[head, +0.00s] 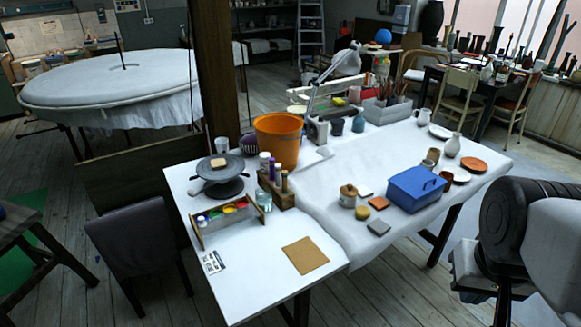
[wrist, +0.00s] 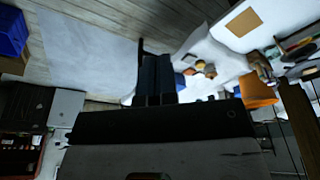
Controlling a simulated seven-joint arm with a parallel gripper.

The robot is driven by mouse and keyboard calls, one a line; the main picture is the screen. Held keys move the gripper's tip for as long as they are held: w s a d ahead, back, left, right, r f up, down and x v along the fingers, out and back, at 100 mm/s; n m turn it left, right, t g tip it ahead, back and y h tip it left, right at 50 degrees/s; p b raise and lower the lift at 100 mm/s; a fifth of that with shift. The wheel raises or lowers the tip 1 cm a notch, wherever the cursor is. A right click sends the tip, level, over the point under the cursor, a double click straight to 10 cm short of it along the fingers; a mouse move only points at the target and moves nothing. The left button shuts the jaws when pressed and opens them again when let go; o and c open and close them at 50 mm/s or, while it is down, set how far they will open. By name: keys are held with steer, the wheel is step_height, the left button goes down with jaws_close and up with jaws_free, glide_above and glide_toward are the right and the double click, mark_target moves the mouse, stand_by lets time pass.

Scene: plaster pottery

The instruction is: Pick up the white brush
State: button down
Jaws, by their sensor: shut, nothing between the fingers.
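I cannot make out the white brush for certain. A small pale object (head: 325,152) lies on the white cloth right of the orange bucket in the head view, and it is too small to identify. Several brush-like handles stand in a grey caddy (head: 388,112) at the back of the table. My gripper (wrist: 154,56) shows in the wrist view as two dark fingers side by side, shut and empty. It is away from the tabletop things. In the head view my arm is at the right, beside the table.
The white table (head: 240,285) holds an orange bucket (head: 277,140), a blue toolbox (head: 416,189), a turntable (head: 220,172), a paint rack (head: 228,212) and a brown board (head: 305,255). A dark chair (head: 140,245) stands at the left. The cloth's middle is fairly clear.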

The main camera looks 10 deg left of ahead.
stand_by(0.4)
steer(key=c, duration=0.8)
jaws_free()
steer(key=shift+c, duration=0.2)
steer(key=w+a+r+n, duration=0.2)
steer(key=w+a+r, duration=0.1)
steer(key=w, duration=0.6)
steer(key=w+a+r+n, duration=0.2)
steer(key=w+a+n, duration=0.1)
steer(key=w, duration=0.6)
steer(key=n+g, duration=0.3)
steer(key=n, duration=1)
glide_above(279, 165)
step_height(279, 165, down, 22)
steer(key=shift+r, duration=0.2)
steer(key=shift+w+a+f, duration=0.15)
steer(key=shift+a+f, duration=0.1)
steer(key=shift+f, duration=0.05)
